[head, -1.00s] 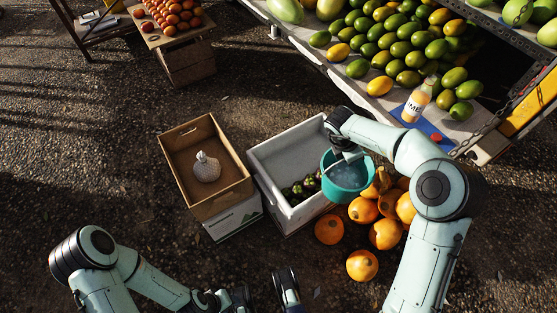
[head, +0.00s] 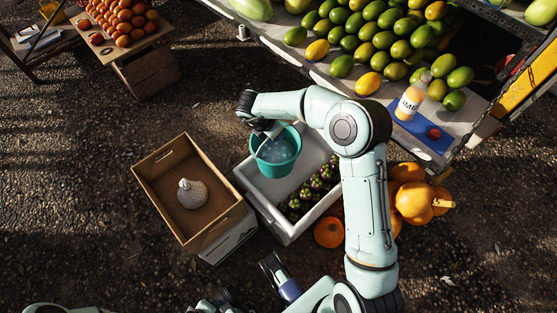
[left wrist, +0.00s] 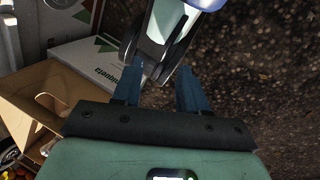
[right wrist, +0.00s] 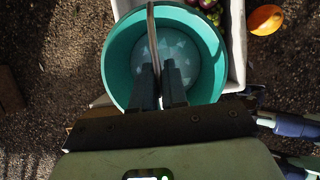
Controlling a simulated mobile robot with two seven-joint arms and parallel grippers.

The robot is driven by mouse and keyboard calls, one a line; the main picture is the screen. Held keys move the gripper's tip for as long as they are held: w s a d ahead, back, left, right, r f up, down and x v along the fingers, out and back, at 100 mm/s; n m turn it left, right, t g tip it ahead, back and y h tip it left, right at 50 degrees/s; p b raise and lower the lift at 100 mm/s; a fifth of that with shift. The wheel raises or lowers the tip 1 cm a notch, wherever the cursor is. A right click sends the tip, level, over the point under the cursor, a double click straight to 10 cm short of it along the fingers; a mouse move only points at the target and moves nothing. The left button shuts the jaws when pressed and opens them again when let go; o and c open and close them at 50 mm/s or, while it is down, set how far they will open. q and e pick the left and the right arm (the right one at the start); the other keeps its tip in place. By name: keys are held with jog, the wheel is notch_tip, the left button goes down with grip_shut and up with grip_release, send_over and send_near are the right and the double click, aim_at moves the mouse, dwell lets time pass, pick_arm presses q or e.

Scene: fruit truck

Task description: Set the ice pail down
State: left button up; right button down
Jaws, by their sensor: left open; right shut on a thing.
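The ice pail (head: 276,166) is teal with pale ice inside. In the head view it is over the far left part of the white crate (head: 271,212). I cannot tell whether it touches the crate floor. My right gripper (right wrist: 158,70) is shut on the pail's thin handle (right wrist: 151,38), above the open pail, which also shows in the right wrist view (right wrist: 118,55). The pail looks roughly upright. My left gripper (left wrist: 158,75) is open and empty, low near the front of the boxes, with a dark part of my own body beyond its fingers.
Dark purple fruits (head: 308,195) fill the crate's right side. A brown box (head: 160,205) with a pale netted fruit (head: 192,193) stands left. Orange pumpkins (head: 412,200) lie right. A fruit stall (head: 317,66) with a bottle (head: 411,100) is behind. The ground in front is mostly clear.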

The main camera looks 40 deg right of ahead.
jog(key=b, duration=0.3)
send_over(277, 160)
jog(key=a, duration=0.1)
notch_tip(277, 160, down, 12)
jog(key=shift+r, duration=0.1)
pick_arm(q)
jog(key=w+a+f+t+y+b, duration=0.1)
jog(key=w+a+f+t, duration=0.1)
jog(key=w+f, duration=0.3)
jog(key=shift+w+a+f+n, duration=0.3)
jog(key=shift+w+a, duration=0.5)
jog(key=shift+w, duration=0.65)
pick_arm(e)
jog(key=shift+f, duration=2.75)
jog(key=c, duration=1.2)
grip_release()
jog(key=shift+o, duration=0.2)
pick_arm(q)
jog(key=s+d+r+g+p, duration=0.1)
jog(key=s+d+r+p, duration=0.1)
jog(key=s, duration=0.3)
jog(key=shift+d+r+h+p, duration=0.25)
jog(key=shift+r+h+p, duration=0.1)
jog(key=shift+r, duration=0.4)
pick_arm(e)
jog(key=v, duration=1.2)
pick_arm(q)
jog(key=shift+a, duration=0.1)
pick_arm(e)
jog(key=shift+s, duration=0.1)
